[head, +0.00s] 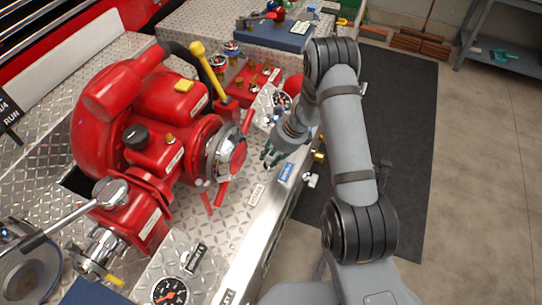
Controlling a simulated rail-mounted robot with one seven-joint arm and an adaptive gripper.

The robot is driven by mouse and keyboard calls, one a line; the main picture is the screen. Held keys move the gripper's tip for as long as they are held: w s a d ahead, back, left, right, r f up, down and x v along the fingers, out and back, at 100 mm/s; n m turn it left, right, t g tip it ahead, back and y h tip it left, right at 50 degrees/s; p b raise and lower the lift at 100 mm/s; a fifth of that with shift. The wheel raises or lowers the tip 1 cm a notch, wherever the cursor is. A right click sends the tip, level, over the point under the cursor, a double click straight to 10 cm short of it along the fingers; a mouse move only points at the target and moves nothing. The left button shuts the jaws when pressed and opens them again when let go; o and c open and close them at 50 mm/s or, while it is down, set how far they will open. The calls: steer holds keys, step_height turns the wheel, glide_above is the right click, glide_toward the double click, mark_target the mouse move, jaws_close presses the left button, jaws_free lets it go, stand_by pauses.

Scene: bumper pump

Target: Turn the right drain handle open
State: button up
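My gripper (271,156) hangs over the diamond-plate bumper, just right of the red pump's chrome-capped outlet (226,152). Its dark fingertips look apart, with nothing seen between them. A small gold fitting (319,156) and a pale, handle-like fitting (310,180) stick out from the bumper's outer side, to the right of the gripper and apart from it. I cannot tell for sure which of these is the right drain handle, or how it is turned. My wrist and forearm cover part of the bumper edge behind the gripper.
The red pump (150,120) with a yellow-topped lever (207,70) fills the left side. A blue label (287,172) and a gauge (170,291) are on the bumper. A dark mat (400,130) and clear floor lie to the right.

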jaws_close()
steer(key=shift+r, duration=0.1)
steer(key=shift+n+p, duration=0.3)
steer(key=shift+p, duration=0.05)
steer(key=shift+o, duration=1.6)
jaws_free()
steer(key=v, duration=1.2)
steer(key=shift+w, duration=0.2)
